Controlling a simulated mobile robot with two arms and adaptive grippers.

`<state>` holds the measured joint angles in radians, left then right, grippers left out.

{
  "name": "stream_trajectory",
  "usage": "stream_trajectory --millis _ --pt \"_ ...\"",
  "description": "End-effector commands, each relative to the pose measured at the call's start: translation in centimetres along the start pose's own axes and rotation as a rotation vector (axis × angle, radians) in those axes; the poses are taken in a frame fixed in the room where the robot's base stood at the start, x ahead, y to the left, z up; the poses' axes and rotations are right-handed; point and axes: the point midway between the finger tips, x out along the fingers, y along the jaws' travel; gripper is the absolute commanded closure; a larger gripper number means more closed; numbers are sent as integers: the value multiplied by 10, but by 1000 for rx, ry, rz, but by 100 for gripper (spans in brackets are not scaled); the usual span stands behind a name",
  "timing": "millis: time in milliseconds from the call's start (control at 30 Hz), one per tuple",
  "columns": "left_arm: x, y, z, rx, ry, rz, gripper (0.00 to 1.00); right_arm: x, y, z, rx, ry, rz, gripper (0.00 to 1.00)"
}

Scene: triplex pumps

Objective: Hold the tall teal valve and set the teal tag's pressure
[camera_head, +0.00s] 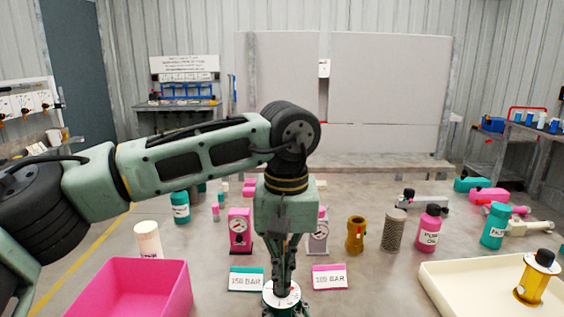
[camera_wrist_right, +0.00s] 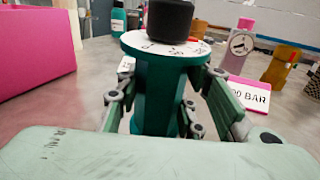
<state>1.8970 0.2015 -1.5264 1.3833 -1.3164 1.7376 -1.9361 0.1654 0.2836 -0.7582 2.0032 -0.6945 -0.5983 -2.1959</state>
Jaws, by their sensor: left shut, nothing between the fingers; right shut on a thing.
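The tall teal valve (camera_wrist_right: 152,95) stands upright in the right wrist view, with a white dial (camera_wrist_right: 140,45) and a black knob (camera_wrist_right: 169,20) on top. My right gripper (camera_wrist_right: 160,112) is shut around its body. In the head view only the dial (camera_head: 269,297) and a little teal show at the bottom edge. My left gripper (camera_head: 283,284) points straight down over the dial, shut and empty, and hides the knob there; whether it touches the knob is unclear. The teal tag (camera_head: 246,284) lies left of it, its number blurred, perhaps 250 BAR or 350 BAR.
A pink-edged tag (camera_head: 330,281), apparently 100 BAR, lies right of the valve. A pink bin (camera_head: 130,290) is at left, a cream tray (camera_head: 450,285) at right. Behind stand a pink gauge block (camera_head: 240,232), a grey-pink one (camera_head: 318,236), a brass part (camera_head: 355,235) and several bottles.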

Motion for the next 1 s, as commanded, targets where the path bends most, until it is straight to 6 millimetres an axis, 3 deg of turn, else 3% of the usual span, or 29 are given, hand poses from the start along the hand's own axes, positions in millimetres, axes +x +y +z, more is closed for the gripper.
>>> stream_trajectory --millis 367,400,633,1000 --pt "-4 0 0 -1 1 0 100 0 -2 -6 -2 12 -6 100" --pt "-4 0 0 -1 1 0 100 0 -2 -6 -3 12 -6 64" --pt "-4 -1 0 -1 1 1 100 0 -2 -4 -2 8 -6 44" --pt "-5 -1 0 -2 1 1 100 -3 -2 -2 -2 5 -4 43"
